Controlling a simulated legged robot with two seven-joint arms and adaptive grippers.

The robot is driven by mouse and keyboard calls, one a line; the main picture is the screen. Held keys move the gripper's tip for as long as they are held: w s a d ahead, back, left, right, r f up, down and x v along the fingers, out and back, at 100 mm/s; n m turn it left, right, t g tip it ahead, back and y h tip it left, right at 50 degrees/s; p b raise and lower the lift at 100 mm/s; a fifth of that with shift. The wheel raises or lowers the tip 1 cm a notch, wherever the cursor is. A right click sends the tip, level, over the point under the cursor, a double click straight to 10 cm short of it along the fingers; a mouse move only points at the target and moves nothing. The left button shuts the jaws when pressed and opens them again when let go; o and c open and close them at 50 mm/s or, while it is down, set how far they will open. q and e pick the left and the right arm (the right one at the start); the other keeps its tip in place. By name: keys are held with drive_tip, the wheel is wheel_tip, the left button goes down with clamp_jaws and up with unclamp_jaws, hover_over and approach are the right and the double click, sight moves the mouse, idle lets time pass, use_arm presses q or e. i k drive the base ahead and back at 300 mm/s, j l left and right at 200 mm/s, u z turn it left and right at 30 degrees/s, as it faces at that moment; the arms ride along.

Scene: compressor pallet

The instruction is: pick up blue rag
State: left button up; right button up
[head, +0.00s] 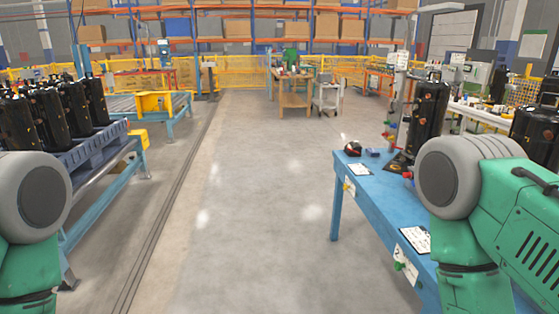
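A small dark blue item (373,152) lies near the far end of the blue workbench (373,192) on the right. It may be the blue rag, but it is too small to tell. My two green arms with grey joints come in at the lower left and lower right. Neither gripper shows, so what they hold is hidden. My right arm covers part of the bench.
Black compressors (427,115) stand on the right bench, beside a red and black object (352,148) and a white sheet (359,169). More compressors (75,103) stand on a pallet (92,149) at left. The middle floor is clear. A wooden table (293,97) stands farther back.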

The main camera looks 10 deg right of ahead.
sight(372, 153)
drive_tip(key=i, duration=2.05)
